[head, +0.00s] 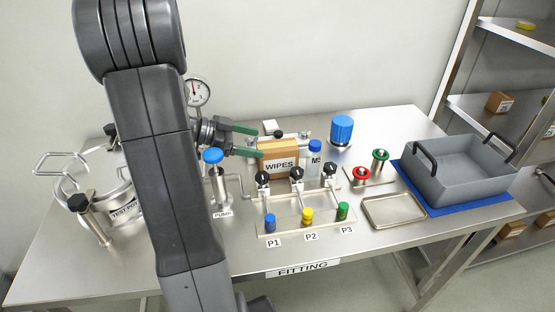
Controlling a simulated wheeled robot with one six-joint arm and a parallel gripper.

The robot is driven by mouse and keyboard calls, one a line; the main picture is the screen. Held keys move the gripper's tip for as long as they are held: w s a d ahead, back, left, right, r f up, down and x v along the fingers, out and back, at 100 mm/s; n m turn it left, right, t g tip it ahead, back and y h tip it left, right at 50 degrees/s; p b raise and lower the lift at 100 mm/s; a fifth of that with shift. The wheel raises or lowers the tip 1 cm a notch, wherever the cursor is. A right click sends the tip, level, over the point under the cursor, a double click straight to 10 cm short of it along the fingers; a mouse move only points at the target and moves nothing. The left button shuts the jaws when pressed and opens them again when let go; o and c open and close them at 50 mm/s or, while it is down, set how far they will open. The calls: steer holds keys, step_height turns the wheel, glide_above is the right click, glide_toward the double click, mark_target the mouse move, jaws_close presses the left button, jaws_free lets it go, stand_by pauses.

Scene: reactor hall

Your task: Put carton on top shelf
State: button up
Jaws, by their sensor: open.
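A brown carton (279,168) with a white WIPES label stands upright at the back of the steel table, in the head view. My gripper (260,142) is open at the carton's left end. Its two green fingers point right, one farther back and one nearer. The nearer fingertip overlaps the carton's front left edge in the picture; I cannot tell whether it touches.
A bottle (314,157) stands right beside the carton. A valve manifold (300,215) is in front of it. A grey bin (460,178) and metal tray (393,211) are on the right of the table (400,125). Another carton (499,101) sits on a lower shelf.

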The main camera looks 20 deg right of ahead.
mark_target(272, 146)
steer(key=x, duration=0.6)
steer(key=shift+d+f, duration=0.1)
steer(key=shift+d, duration=0.05)
steer(key=shift+c, duration=0.5)
